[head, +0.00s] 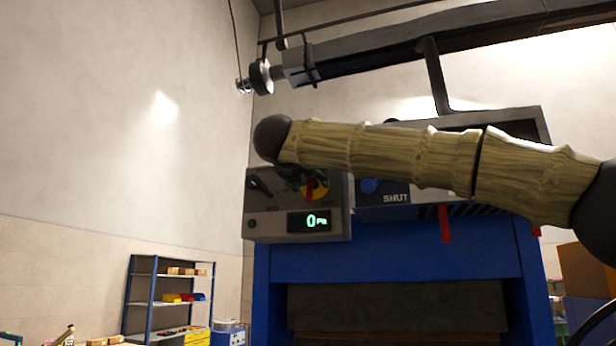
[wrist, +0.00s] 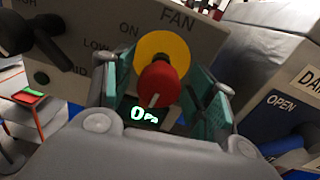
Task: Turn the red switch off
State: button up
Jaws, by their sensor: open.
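The red switch (wrist: 157,86) is a round red knob on a yellow disc (wrist: 163,48), on a grey control panel under the word FAN. A pale mark on the knob points toward the lower edge of the wrist view. ON is printed to the upper left of the disc. In the head view the red switch (head: 310,188) shows partly below my arm. My gripper (wrist: 160,76) is open, with one teal finger on each side of the knob. I cannot tell whether the fingers touch it. In the head view my gripper is not clearly seen.
A black lever knob (wrist: 40,38) sits to the left on the same panel. A green display (head: 309,222) reads 0 Pa. The blue press body (head: 400,262) stands below.

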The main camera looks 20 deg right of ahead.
jog(key=c, duration=1.1)
jog(key=shift+o, duration=0.2)
jog(key=shift+f, duration=0.1)
jog(key=shift+n, duration=0.6)
jog(key=o, duration=1.1)
jog(key=shift+c, duration=0.2)
jog(key=v, duration=1.2)
